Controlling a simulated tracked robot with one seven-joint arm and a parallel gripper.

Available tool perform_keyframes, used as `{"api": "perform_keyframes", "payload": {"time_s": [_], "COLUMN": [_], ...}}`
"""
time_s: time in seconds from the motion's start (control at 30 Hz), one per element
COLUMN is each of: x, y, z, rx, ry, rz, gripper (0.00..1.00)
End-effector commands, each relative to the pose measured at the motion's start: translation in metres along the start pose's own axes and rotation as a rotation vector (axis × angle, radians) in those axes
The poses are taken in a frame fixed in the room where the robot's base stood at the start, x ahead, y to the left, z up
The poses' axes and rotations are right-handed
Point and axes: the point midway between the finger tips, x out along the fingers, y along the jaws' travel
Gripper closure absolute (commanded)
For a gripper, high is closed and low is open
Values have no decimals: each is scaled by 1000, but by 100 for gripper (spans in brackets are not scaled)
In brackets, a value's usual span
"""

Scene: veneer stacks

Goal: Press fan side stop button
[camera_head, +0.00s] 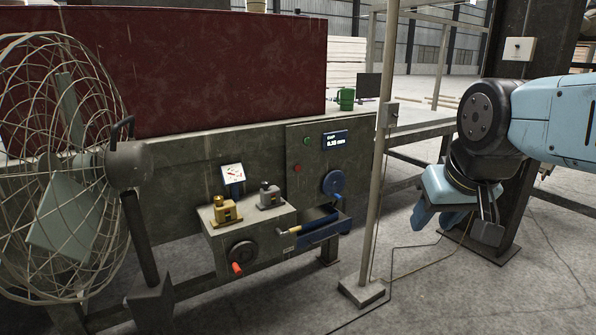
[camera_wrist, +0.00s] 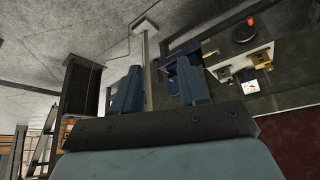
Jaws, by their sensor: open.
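A dark control panel (camera_head: 316,190) in the head view carries a small red button (camera_head: 297,168) and a green button (camera_head: 306,141) left of a lit display. The large caged fan (camera_head: 62,170) stands at the far left. I cannot read any label naming a fan side stop. A small box (camera_head: 391,114) is on the thin post, and a pale box (camera_head: 519,49) with a small dark knob is on the dark column. My gripper (camera_head: 460,222) hangs at the right, apart from the panel and pointing down. In the wrist view its fingers (camera_wrist: 158,70) are apart with nothing held.
The thin upright post (camera_head: 376,200) on a square foot stands between my gripper and the panel. A handwheel (camera_head: 243,251) with a red handle and a blue tray (camera_head: 322,228) jut from the bench front. A cable crosses the floor.

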Motion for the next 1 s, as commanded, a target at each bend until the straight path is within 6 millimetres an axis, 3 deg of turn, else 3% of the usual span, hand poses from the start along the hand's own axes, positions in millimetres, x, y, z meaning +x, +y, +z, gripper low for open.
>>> {"api": "perform_keyframes", "payload": {"time_s": [0.1,0.53,1.0], "x": [0,0,0], "y": [0,0,0], "z": [0,0,0], "rx": [0,0,0], "ry": [0,0,0], "rz": [0,0,0], "gripper": [59,100,100]}}
